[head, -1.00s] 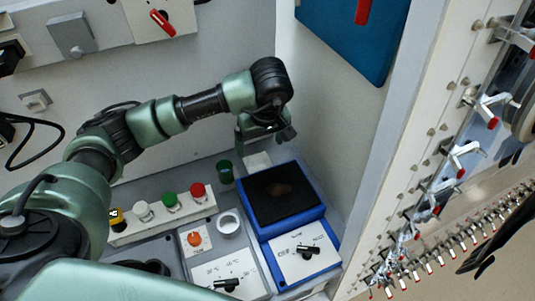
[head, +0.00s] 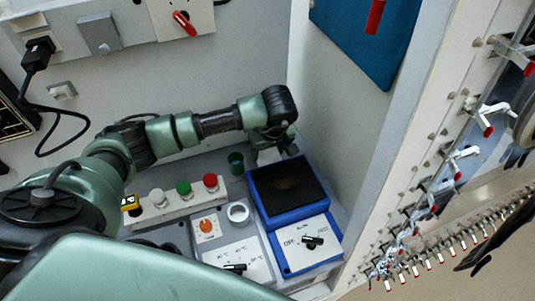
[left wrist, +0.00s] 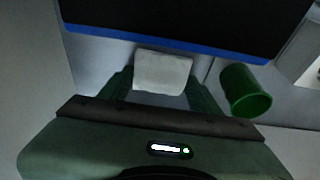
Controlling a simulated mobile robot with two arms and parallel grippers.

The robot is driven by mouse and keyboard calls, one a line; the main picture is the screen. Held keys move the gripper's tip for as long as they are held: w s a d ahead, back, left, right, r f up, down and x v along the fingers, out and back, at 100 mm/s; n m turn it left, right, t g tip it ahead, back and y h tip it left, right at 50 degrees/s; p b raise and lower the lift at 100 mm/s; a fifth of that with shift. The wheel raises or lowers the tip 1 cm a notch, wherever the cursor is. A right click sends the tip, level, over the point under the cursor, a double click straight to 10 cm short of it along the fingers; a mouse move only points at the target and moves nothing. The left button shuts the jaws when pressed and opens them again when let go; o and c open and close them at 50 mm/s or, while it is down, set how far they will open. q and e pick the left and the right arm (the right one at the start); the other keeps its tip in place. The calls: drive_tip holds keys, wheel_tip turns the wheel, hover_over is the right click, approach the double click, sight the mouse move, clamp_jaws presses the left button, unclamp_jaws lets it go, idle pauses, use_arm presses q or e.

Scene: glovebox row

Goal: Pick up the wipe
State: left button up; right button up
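The wipe (left wrist: 163,72) is a small white folded pad on the grey surface, beside the blue-edged black-topped unit in the left wrist view. My left gripper (left wrist: 161,80) has its two green fingers apart, one on each side of the wipe. I see no clear grip on it. In the head view the left gripper (head: 275,143) is low behind the blue unit, and the wipe (head: 268,156) is mostly hidden by it. My right gripper is not in view.
The blue unit (head: 258,211) with a black top stands right by the gripper. A green cup (head: 236,163) stands to its left; it also shows in the left wrist view (left wrist: 244,90). A button strip (head: 150,212) and a white ring (head: 238,213) are nearer. The side wall is close on the right.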

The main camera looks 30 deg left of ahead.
sight(268, 151)
use_arm(q)
drive_tip(key=shift+c, duration=0.3)
drive_tip(key=shift+r, duration=0.3)
wheel_tip(268, 151, up, 8)
drive_tip(key=b, duration=0.3)
drive_tip(key=shift+r, duration=0.75)
